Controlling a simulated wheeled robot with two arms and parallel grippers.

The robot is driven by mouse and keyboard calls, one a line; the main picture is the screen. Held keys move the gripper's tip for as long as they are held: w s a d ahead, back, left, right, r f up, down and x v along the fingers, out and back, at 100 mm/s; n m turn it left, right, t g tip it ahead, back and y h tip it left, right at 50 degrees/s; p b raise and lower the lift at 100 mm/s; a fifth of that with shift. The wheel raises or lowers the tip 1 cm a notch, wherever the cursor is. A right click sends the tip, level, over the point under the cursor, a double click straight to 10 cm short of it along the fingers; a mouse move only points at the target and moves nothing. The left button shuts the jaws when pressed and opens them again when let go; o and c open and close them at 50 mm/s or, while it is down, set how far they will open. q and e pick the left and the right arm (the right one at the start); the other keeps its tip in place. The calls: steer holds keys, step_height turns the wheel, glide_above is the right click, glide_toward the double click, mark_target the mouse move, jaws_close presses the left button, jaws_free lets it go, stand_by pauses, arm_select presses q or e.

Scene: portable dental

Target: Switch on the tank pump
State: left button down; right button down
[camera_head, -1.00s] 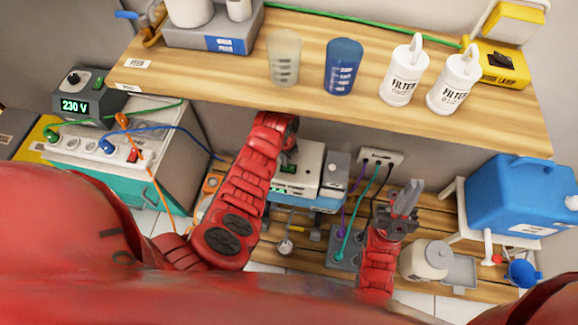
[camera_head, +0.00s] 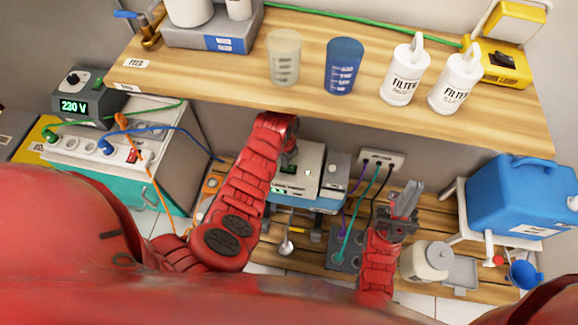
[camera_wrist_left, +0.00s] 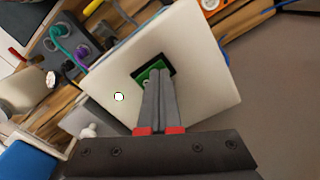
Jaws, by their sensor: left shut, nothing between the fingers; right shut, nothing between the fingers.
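A white box-shaped unit (camera_head: 312,169) stands on a blue base under the wooden shelf; no label on it names it as the tank pump. In the left wrist view its pale top (camera_wrist_left: 205,75) carries a dark panel with a green switch-like part (camera_wrist_left: 149,73) and a small round white knob (camera_wrist_left: 119,97). My left gripper (camera_wrist_left: 158,74) is shut and empty, its fingertips over the green part and partly hiding it; contact cannot be told. In the head view my left arm hides part of the unit. My right gripper (camera_head: 411,190) is shut and empty, raised over the lower rack.
A wall socket strip (camera_head: 382,159) with cables is behind the rack. A blue jerrycan (camera_head: 515,195) stands at right. A power unit reading 230 V (camera_head: 78,97) and a socket box are at left.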

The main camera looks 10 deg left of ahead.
arm_select(q)
step_height(320, 180, up, 7)
steer(key=p, duration=0.4)
steer(key=shift+f, duration=0.15)
steer(key=shift+s, duration=0.1)
stand_by(0.4)
